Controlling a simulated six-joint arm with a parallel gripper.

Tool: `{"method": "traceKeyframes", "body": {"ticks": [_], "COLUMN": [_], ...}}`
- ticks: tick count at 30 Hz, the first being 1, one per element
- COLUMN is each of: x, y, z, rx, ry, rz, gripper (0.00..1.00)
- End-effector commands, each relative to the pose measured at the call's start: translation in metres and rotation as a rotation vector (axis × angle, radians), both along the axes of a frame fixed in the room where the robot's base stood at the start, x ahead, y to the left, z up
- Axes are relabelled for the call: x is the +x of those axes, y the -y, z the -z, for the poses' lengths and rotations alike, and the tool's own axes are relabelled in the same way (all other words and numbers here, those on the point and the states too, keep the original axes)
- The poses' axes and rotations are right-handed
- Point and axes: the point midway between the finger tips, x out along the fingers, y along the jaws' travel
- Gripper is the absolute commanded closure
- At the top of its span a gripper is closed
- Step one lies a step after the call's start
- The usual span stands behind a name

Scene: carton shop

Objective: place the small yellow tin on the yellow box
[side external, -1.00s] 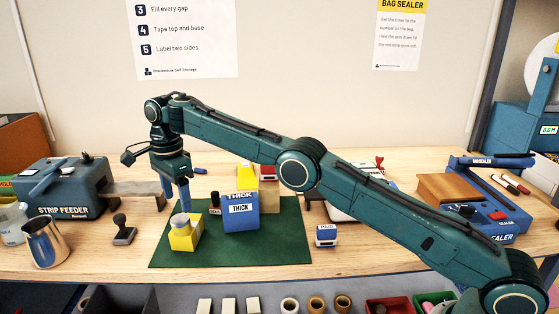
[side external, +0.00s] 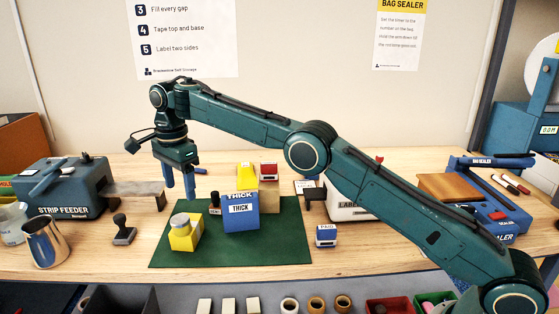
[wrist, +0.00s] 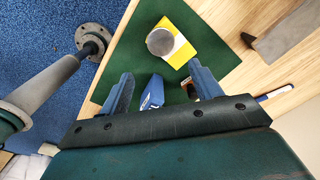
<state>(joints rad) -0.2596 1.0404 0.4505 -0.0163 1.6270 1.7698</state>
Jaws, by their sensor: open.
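The yellow box (side external: 187,240) stands on the green mat near its front left. The small tin (side external: 180,221), yellow with a round grey lid, sits upright on top of it. In the wrist view the grey lid (wrist: 160,42) covers part of the yellow box (wrist: 183,51), and the tin's side is hardly visible. My gripper (side external: 180,193) is open and empty, above the tin and apart from it. In the wrist view my gripper (wrist: 162,90) has its two blue fingers spread wide, with the tin beyond the fingertips.
A blue box marked THICK (side external: 240,215) stands right of the yellow box, with a black-handled stamp (side external: 215,203) beside it. The strip feeder (side external: 62,190) and another stamp (side external: 123,230) are to the left. The green mat (side external: 285,245) is clear at front right.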

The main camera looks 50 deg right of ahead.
Motion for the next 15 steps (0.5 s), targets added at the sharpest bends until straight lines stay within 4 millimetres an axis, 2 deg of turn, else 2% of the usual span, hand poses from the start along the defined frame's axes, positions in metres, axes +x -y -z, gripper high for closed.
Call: {"method": "traceKeyframes", "body": {"ticks": [1, 8, 15], "x": [-0.003, -0.025, -0.061], "y": [0.005, 0.027, 0.053], "z": [-0.013, -0.061, -0.107], "rx": [0.002, 0.004, -0.004], "ry": [0.011, 0.058, 0.115], "rz": [-0.023, -0.175, -0.345], "gripper": [0.36, 0.36, 0.36]}}
